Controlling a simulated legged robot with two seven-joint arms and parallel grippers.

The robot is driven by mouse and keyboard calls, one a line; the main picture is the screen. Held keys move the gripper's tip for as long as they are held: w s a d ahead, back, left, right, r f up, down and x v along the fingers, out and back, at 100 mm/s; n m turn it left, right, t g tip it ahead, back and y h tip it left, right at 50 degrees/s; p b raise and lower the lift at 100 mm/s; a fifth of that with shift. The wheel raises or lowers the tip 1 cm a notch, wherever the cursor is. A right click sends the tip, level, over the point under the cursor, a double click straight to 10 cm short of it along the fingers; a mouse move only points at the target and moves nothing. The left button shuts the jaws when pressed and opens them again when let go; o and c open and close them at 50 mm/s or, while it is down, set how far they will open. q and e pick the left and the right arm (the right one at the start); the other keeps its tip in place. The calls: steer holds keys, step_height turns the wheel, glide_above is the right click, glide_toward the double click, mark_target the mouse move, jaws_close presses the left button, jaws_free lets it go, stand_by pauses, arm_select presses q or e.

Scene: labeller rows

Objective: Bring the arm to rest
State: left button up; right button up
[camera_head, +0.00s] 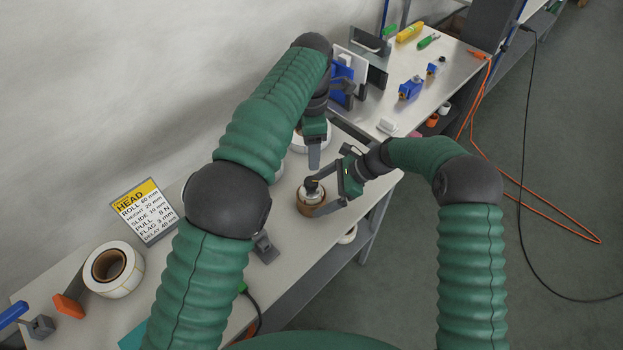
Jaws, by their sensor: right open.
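My right gripper (332,184) reaches in from the right over the bench, with its fingers spread apart. A small brown ring-shaped piece with a pale top and a dark knob (309,203) stands on the bench at its fingertips. One finger passes close to the front of this piece; I cannot tell if they touch. My left arm arches across the middle of the view. Its gripper (314,152) points down just behind the brown piece, seen edge-on, so its opening is hidden.
A label roll (114,269) and a yellow-headed sign (145,211) are at the left of the bench. Blue-handled parts (411,88), a green tool (428,41) and a yellow tool (409,32) lie at the back. An orange cable (560,229) runs on the open floor at right.

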steer(key=v, duration=1)
arm_select(q)
steer(key=s+a+f+m+t, duration=0.1)
steer(key=s+a+f+m, duration=0.2)
steer(key=a, duration=0.4)
steer(key=s+a+f+m, duration=0.2)
steer(key=s+a+m, duration=0.2)
steer(key=a+m, duration=0.2)
steer(key=s+a+f+m, duration=0.3)
steer(key=s+m, duration=0.2)
steer(key=s, duration=0.3)
steer(key=s+a+f+m+t, duration=0.1)
steer(key=s+a+f+m, duration=0.2)
steer(key=s, duration=0.5)
steer(key=a+m, duration=0.1)
steer(key=m, duration=0.1)
steer(key=shift+s+m+t, duration=0.2)
steer(key=shift+m+t, duration=0.1)
steer(key=shift+m, duration=0.1)
arm_select(e)
steer(key=s+d+n+t+h, duration=0.1)
steer(key=s+d+n+h, duration=0.3)
steer(key=s+n, duration=0.5)
steer(key=s+d+n+t+h, duration=0.1)
steer(key=s+d+n+h, duration=0.4)
steer(key=s+n, duration=0.4)
steer(key=s, duration=0.5)
steer(key=shift+s+d+r+t, duration=0.15)
steer(key=shift+d+r+t, duration=0.1)
steer(key=shift+t, duration=0.05)
